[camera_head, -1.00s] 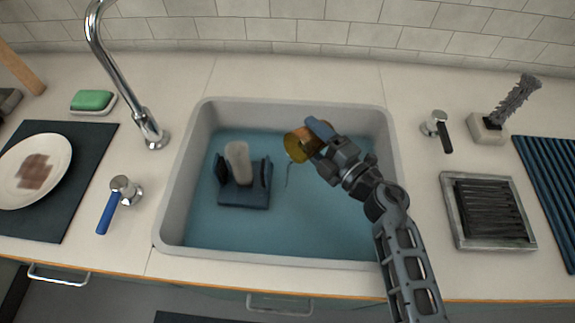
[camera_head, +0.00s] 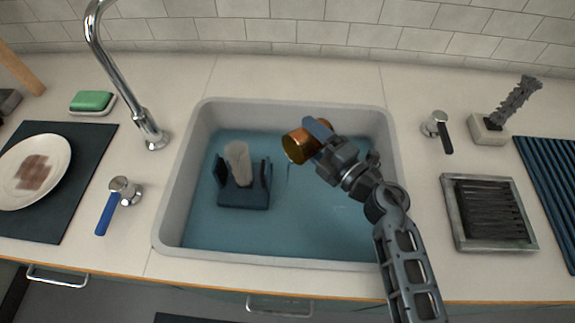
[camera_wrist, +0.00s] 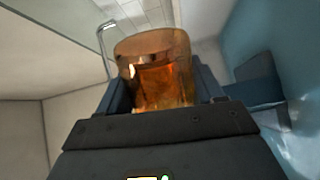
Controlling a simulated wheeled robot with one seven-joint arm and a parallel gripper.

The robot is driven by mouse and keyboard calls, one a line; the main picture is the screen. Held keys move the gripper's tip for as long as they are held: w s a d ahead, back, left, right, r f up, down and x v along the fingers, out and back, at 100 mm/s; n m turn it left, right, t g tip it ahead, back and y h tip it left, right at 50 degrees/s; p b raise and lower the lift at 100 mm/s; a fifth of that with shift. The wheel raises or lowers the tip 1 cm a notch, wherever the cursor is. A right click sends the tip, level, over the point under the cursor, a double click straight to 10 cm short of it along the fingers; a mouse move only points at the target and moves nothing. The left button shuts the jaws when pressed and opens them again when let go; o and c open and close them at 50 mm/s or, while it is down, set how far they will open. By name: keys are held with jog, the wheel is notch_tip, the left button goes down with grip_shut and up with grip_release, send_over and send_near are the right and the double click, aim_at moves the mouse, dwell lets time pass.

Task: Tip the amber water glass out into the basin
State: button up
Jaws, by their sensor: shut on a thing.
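The amber glass (camera_head: 296,146) is held tilted on its side over the basin, its mouth toward the left. My gripper (camera_head: 318,138) is shut on it. In the wrist view the amber glass (camera_wrist: 158,70) sits between the two dark fingers. A thin thread of water (camera_head: 288,176) hangs below its mouth. The basin (camera_head: 172,205) is a grey sink with a blue floor, where water seems to lie. How much liquid is left in the glass I cannot tell.
A dark blue rack (camera_head: 243,195) holding a pale upright object (camera_head: 238,160) stands in the basin, left of the glass. A chrome tap (camera_head: 125,85) rises at the back left. A blue-handled valve (camera_head: 118,195) and a drying grate (camera_head: 487,212) flank the basin.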

jog(key=shift+s+a+r+n, duration=0.15)
jog(key=shift+r+n, duration=0.3)
jog(key=shift+n, duration=0.45)
jog(key=shift+s+a+r+n, duration=0.1)
jog(key=shift+a+r+n, duration=0.1)
jog(key=shift+n, duration=0.2)
jog(key=shift+s+a+r+n, duration=0.15)
jog(key=shift+s+r+n, duration=0.05)
jog(key=shift+n, duration=0.4)
jog(key=shift+s+a+r+n, duration=0.15)
jog(key=shift+r+n, duration=0.05)
jog(key=shift+n, duration=0.4)
jog(key=f+m, duration=0.1)
jog(key=m, duration=0.1)
jog(key=w+d+f+m, duration=0.1)
jog(key=m, duration=0.1)
jog(key=shift+w+d, duration=0.1)
jog(key=shift+d, duration=0.05)
jog(key=shift+w+f+m, duration=0.1)
jog(key=shift+f+m, duration=0.2)
jog(key=shift+m, duration=0.5)
jog(key=shift+d, duration=0.15)
